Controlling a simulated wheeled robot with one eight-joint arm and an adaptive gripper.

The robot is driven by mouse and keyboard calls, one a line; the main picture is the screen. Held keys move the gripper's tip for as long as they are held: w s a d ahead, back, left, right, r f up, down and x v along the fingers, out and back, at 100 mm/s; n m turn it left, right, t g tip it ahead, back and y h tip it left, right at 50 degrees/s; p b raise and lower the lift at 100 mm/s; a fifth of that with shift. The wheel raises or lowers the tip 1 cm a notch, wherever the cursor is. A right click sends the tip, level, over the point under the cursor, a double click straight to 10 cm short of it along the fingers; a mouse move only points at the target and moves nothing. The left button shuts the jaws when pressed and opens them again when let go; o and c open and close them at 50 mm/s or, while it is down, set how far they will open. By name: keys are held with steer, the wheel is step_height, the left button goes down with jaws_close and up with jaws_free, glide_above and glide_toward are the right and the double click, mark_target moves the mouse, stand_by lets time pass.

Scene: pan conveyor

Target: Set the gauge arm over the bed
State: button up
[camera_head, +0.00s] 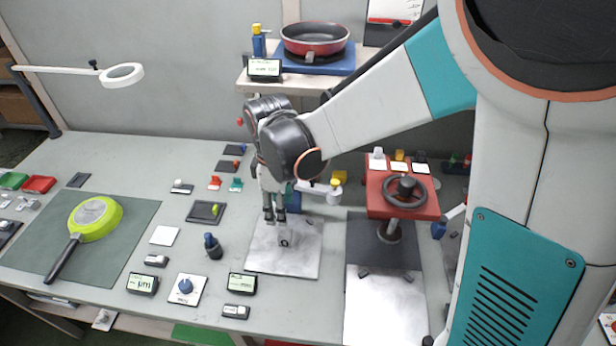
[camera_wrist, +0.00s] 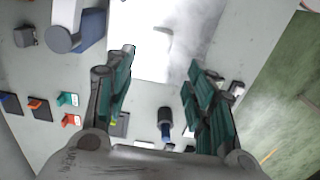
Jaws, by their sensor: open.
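A white arm with a yellow knob (camera_head: 338,180), probably the gauge arm, is behind my gripper, at the plate's far edge. Its blue post is partly hidden by my gripper. In the wrist view a blue and white post part (camera_wrist: 78,28) stands at the upper left. A small grey block (camera_head: 287,241) shows just below my fingertips; contact is unclear.
A red stand with a black handwheel (camera_head: 405,188) is to the right. A dark blue-topped knob (camera_head: 213,246) and small displays (camera_head: 242,284) are left and in front. A green pan (camera_head: 95,218) lies on a mat at left. A red pan (camera_head: 315,38) is on the shelf.

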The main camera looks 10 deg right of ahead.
steer(key=shift+c, duration=1.3)
steer(key=m+t+y+p, duration=0.1)
steer(key=m+t+p, duration=0.3)
steer(key=m+p, duration=0.5)
glide_toward(313, 177)
step_height(313, 177, up, 5)
steer(key=s+m+b, duration=0.1)
steer(key=s, duration=0.2)
steer(key=m, duration=0.1)
steer(key=b+x, duration=0.1)
steer(key=x, duration=0.3)
steer(key=b+x, duration=0.2)
steer(key=x, duration=0.3)
steer(key=w+b+x, duration=0.1)
steer(key=x, duration=0.4)
steer(key=shift+d+b, duration=0.15)
steer(key=shift+b, duration=0.15)
steer(key=shift+c, duration=0.3)
steer(key=shift+r, duration=0.1)
jaws_close()
